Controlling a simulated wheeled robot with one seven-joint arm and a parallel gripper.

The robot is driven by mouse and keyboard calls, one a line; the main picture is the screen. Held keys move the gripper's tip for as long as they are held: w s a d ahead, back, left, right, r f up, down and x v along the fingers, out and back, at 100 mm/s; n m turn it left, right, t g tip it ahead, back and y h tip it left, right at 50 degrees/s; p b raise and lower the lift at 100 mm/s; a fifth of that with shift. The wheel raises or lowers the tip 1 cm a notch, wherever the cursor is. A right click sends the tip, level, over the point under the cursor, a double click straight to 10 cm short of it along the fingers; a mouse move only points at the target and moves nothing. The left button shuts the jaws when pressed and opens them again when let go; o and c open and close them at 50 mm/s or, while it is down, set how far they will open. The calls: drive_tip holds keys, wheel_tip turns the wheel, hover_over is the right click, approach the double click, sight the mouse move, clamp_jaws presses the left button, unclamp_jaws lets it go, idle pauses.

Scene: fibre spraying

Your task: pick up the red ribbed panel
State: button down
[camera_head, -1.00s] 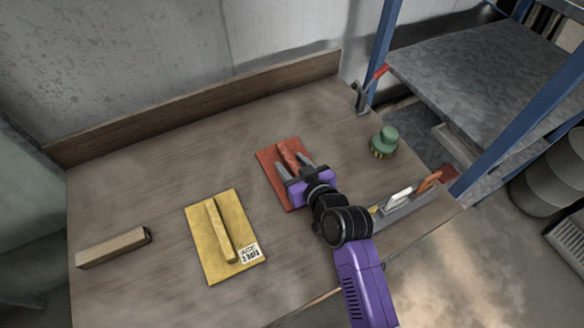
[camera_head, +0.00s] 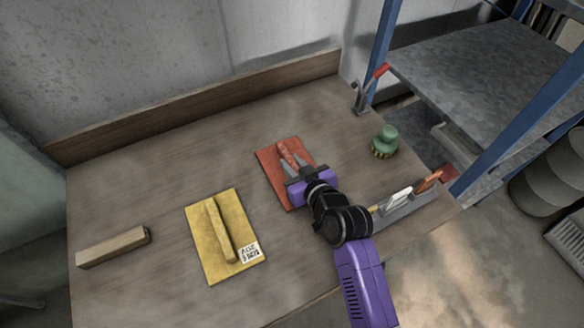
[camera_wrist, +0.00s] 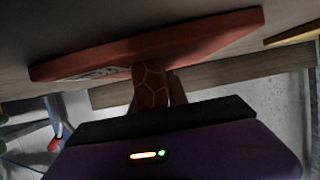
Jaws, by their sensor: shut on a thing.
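The red ribbed panel (camera_head: 268,163) lies flat on the wooden bench, with a raised red rib along its middle. My gripper (camera_head: 291,162) is over the panel with its two fingers shut on the rib, one on each side. In the wrist view the panel (camera_wrist: 200,40) spans the upper part of the picture, and the rib (camera_wrist: 150,85) stands between my fingers. My purple gripper body hides the panel's lower right part in the head view. I cannot see any gap between panel and bench in the head view.
A yellow panel (camera_head: 205,247) with a rib and a label lies to the left on the bench (camera_head: 150,180). A wooden block (camera_head: 112,247) is at far left. A green knob-like thing (camera_head: 384,141) and a trowel (camera_head: 398,212) are to the right. A blue-posted shelf (camera_head: 480,70) stands at right.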

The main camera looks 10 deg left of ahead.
sight(292, 162)
idle(0.6)
drive_tip(key=shift+r, duration=0.15)
drive_tip(key=shift+r, duration=0.1)
wheel_tip(292, 162, up, 20)
drive_tip(key=b, duration=0.1)
idle(0.4)
